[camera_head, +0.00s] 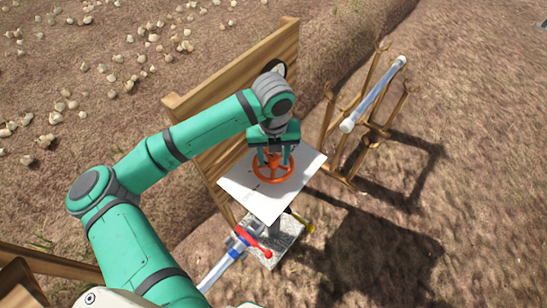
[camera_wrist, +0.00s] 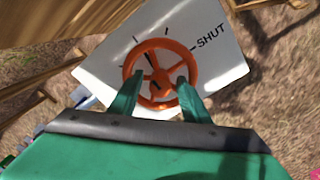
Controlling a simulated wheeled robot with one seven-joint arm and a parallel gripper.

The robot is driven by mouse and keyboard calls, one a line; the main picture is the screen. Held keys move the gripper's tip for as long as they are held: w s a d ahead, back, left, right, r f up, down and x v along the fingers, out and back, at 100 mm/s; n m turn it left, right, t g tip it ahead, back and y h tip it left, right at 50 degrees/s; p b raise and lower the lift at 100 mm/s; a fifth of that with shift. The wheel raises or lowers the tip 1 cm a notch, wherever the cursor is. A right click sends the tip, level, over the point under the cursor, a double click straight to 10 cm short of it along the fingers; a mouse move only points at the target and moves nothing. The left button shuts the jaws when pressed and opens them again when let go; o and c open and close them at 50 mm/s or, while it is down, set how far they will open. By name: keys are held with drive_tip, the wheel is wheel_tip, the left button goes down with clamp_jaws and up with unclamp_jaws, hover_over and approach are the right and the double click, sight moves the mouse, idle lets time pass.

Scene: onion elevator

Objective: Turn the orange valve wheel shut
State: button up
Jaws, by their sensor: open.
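The orange valve wheel (camera_head: 273,177) is mounted over a white plate (camera_head: 240,184) with dial marks. The wheel also shows in the wrist view (camera_wrist: 160,45), where the plate reads "SHUT" at its upper right. A dark pointer on the wheel (camera_wrist: 152,62) points to the upper left, away from the SHUT mark. My gripper (camera_head: 273,160) is right above the wheel. In the wrist view its two fingers (camera_wrist: 158,92) are apart and reach over the wheel's near half, with the hub region between them. I cannot tell whether they touch the spokes or rim.
A wooden rack (camera_head: 345,150) holding a pale tube (camera_head: 375,95) stands right. A pipe with a red handle (camera_head: 252,243) lies below the plate. Onions lie on the soil at left.

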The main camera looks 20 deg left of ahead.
drive_tip(key=shift+f, duration=0.3)
drive_tip(key=c, duration=1)
drive_tip(key=shift+c, duration=0.2)
